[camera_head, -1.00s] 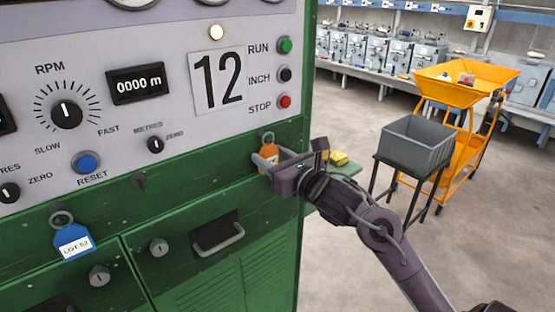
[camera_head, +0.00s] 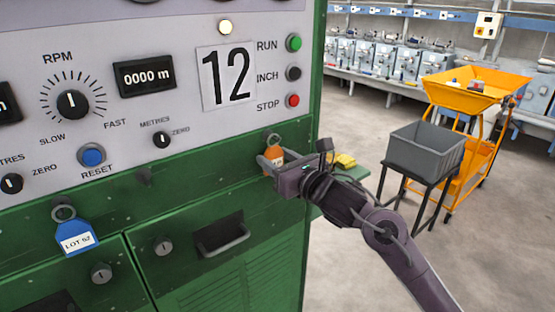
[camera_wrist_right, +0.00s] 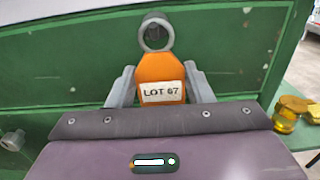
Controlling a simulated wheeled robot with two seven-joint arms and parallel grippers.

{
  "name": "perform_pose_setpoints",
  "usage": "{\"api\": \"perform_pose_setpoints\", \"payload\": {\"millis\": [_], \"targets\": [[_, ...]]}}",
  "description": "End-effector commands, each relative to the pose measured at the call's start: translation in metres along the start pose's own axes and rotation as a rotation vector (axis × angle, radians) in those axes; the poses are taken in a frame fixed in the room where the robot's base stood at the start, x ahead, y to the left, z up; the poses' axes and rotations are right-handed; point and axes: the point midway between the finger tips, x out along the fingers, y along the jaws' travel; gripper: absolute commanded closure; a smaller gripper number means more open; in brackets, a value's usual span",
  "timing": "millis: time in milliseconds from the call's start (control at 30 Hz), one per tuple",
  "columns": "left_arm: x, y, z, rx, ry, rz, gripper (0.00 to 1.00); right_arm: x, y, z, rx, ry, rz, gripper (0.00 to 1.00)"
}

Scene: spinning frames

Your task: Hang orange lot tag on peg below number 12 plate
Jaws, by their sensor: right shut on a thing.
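The orange lot tag (camera_head: 275,156) reads LOT 67 in the right wrist view (camera_wrist_right: 160,72). Its grey ring (camera_wrist_right: 156,34) is at the top. My right gripper (camera_head: 268,165) is shut on the tag, one finger at each side, close to the green panel. The tag hangs upright, below and right of the number 12 plate (camera_head: 227,76). My left gripper is not in view.
A blue LOT 52 tag (camera_head: 76,237) hangs at the left. A dark stub (camera_head: 144,176) shows on the green panel. A drawer handle (camera_head: 222,241) is below. Yellow items (camera_head: 345,160) lie on a green ledge at right.

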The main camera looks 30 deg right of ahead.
Motion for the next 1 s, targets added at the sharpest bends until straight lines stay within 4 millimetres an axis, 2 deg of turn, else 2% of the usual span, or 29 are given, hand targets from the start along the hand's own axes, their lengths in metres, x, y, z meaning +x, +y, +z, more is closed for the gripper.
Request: {"api": "perform_pose_setpoints", "payload": {"millis": [100,133,300,667,1000], "targets": [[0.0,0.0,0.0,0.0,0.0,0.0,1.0,0.0,0.0,0.0,0.0,0.0,0.0,0.75],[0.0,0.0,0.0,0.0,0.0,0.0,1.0,0.0,0.0,0.0,0.0,0.0,0.0,0.51],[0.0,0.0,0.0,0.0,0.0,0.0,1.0,0.0,0.0,0.0,0.0,0.0,0.0,0.29],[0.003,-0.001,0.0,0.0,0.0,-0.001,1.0,-0.005,-0.001,-0.002,0.0,0.0,-0.001,0.28],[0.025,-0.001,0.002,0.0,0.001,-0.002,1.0,-0.056,0.001,-0.004,-0.004,0.002,0.0,0.28]]}}
